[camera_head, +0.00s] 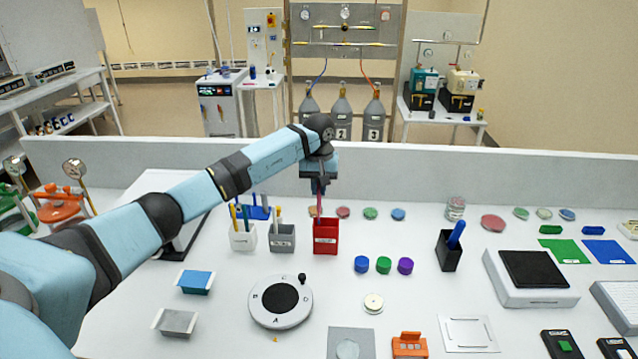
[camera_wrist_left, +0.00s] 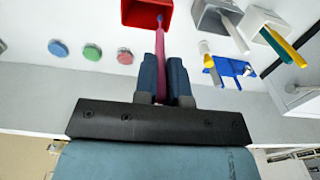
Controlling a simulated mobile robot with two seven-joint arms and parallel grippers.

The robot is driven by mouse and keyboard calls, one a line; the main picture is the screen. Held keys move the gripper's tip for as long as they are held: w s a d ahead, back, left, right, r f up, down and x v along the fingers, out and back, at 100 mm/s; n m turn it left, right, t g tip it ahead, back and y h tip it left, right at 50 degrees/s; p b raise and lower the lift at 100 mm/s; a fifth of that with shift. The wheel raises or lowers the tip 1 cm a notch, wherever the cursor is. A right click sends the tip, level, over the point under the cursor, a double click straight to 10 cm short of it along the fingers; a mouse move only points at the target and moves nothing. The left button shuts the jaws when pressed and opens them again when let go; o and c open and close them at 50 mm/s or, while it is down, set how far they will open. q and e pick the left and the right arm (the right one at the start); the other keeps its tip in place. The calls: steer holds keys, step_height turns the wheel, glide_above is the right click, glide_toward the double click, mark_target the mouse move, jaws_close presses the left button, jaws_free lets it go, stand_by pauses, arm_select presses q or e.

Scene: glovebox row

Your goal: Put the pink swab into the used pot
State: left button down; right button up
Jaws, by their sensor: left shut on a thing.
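My left gripper (camera_head: 319,186) is shut on the pink swab (camera_wrist_left: 160,62), which hangs down between its fingers, also seen in the left wrist view (camera_wrist_left: 165,80). The swab points at the red pot (camera_head: 326,240), and its bluish tip lies across the pot's opening in the wrist view. I cannot tell how deep the tip is in the pot. The red pot (camera_wrist_left: 133,14) carries a white label too small to read. A grey pot (camera_head: 282,240) and a white pot (camera_head: 243,240) stand left of it, each with sticks in it. My right gripper is not in view.
A blue rack (camera_head: 259,212) is behind the white pot. Coloured round lids (camera_head: 370,213) lie behind and right of the red pot. A black pot (camera_head: 447,255) with a blue stick stands further right. A round dial (camera_head: 281,302) is in front. Bare table lies between.

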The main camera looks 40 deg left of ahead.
mark_target(319, 212)
arm_select(q)
step_height(319, 212, down, 4)
steer(key=shift+r+b, duration=0.1)
steer(key=shift+b, duration=1.05)
steer(key=shift+f+b, duration=0.4)
steer(key=shift+f, duration=0.35)
steer(key=shift+f+b, duration=0.5)
steer(key=shift+b, duration=0.05)
